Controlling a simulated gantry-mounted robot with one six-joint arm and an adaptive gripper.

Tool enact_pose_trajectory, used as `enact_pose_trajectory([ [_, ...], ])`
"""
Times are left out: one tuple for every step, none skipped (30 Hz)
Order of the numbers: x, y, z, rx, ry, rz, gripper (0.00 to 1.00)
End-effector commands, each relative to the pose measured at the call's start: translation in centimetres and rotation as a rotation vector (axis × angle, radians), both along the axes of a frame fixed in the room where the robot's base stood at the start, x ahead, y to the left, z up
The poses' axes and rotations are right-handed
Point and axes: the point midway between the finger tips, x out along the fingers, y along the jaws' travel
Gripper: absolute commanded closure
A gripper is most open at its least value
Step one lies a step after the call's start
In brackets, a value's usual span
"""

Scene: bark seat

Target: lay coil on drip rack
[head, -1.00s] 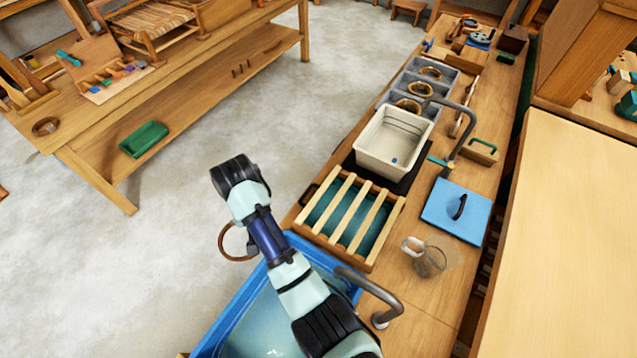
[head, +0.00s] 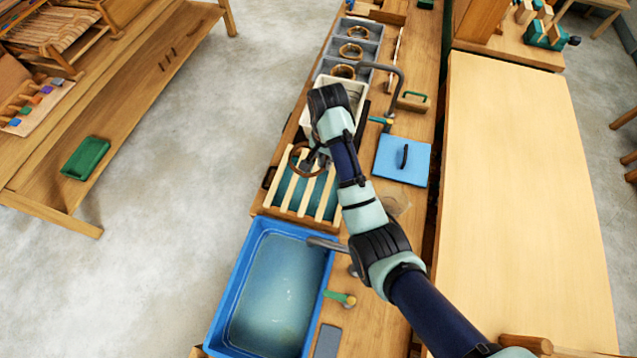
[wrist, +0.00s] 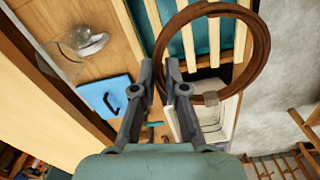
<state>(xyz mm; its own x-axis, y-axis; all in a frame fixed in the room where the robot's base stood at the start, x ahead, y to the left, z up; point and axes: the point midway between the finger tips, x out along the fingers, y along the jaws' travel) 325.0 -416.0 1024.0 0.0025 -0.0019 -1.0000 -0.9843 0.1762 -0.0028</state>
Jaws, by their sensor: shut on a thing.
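The coil is a brown ring. In the head view the coil (head: 291,160) is over the far left part of the drip rack. The drip rack (head: 306,196) is a wooden frame of pale slats over a teal basin. My gripper (head: 316,160) is above the rack, partly hidden by my arm. In the wrist view my gripper (wrist: 163,70) is shut on the near side of the coil (wrist: 264,48), which has a pale tag or binding. The rack's slats (wrist: 187,38) show through the ring. The gap between coil and slats is hard to judge.
A blue tub of water (head: 238,285) stands in front of the rack. A white basin (head: 352,88) is behind it, partly hidden by my arm. Grey bins (head: 341,50) with other coils lie beyond. A blue lid (head: 402,160) is at right, near a tap (head: 398,85).

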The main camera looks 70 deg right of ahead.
Motion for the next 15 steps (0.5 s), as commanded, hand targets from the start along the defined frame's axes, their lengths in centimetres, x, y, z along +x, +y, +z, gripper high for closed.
enact_pose_trajectory([
  [-0.1,0.1,-2.9,0.005,0.004,0.001,1.0],
  [-0.1,0.2,-3.9,0.005,0.003,0.001,1.0],
  [-0.1,0.2,-4.6,0.006,0.004,0.001,1.0],
  [-0.1,0.2,-5.5,0.006,0.005,0.001,1.0],
  [-0.1,0.2,-6.5,0.005,0.004,0.001,1.0],
  [-0.1,0.2,-7.8,0.006,0.004,0.002,1.0],
  [-0.1,0.2,-8.6,0.006,0.004,0.002,1.0],
  [-0.1,0.2,-9.4,0.006,0.004,0.002,1.0],
  [0.0,0.1,-10.4,0.005,0.003,0.002,1.0],
  [0.0,0.1,-10.9,0.004,0.003,0.002,1.0],
  [0.0,0.1,-11.4,0.003,0.002,0.002,1.0],
  [0.0,0.1,-11.9,0.003,0.002,0.002,1.0],
  [0.0,0.1,-12.1,0.001,0.002,0.002,1.0],
  [0.0,0.1,-12.3,0.001,0.001,0.002,1.0],
  [0.0,0.1,-12.4,0.001,0.001,0.002,1.0],
])
